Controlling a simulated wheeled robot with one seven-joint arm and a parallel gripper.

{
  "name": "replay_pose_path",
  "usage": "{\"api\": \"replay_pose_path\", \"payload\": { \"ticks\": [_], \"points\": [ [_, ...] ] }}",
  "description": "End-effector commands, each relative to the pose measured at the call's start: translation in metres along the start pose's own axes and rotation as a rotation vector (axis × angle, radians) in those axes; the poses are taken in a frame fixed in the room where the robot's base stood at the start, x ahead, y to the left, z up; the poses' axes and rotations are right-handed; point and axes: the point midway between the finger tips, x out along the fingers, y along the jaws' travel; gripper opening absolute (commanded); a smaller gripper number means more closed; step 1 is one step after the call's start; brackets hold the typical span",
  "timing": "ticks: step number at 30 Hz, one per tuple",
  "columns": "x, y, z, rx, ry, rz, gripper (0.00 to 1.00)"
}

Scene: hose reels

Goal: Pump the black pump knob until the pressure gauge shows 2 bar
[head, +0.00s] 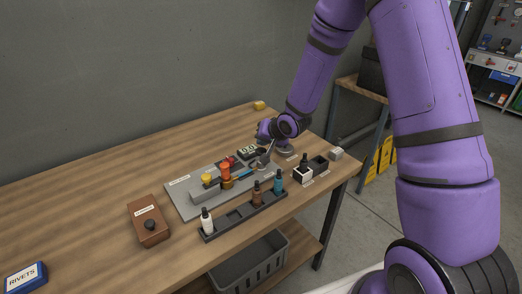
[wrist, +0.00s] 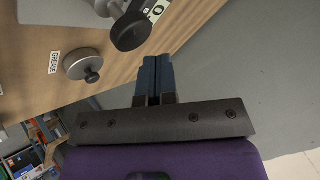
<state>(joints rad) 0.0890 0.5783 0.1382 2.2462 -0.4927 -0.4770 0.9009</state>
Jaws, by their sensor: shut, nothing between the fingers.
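The black pump knob (wrist: 130,32) is a round black disc on a grey shaft in the upper middle of the wrist view. In the head view it seems to be the dark round top (head: 262,152) at the right end of the grey plate (head: 183,197). A small gauge display (head: 247,152) stands beside it; part of it shows in the wrist view (wrist: 157,9). I cannot read its value reliably. My gripper (wrist: 152,58) is shut and empty, its blue-grey fingers together. In the wrist view its tips appear just beside the knob, with no clear contact. The arm hides the fingers in the head view.
A bottle rack (head: 240,215) lines the plate's front. A brown box (head: 149,227) is at left, and small holders (head: 318,164) at right. The back-left table is clear.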

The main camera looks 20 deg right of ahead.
Motion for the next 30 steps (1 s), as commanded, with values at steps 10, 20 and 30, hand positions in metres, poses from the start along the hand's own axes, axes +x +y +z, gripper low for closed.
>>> {"api": "replay_pose_path", "payload": {
  "ticks": [10,20,30],
  "points": [
    [0.0000,0.0000,0.0000,0.000,0.000,0.000,0.00],
    [0.0027,0.0022,0.0021,0.001,-0.001,0.001,0.00],
    [0.0059,0.0043,0.0044,0.000,0.000,0.000,0.00]
  ]
}}
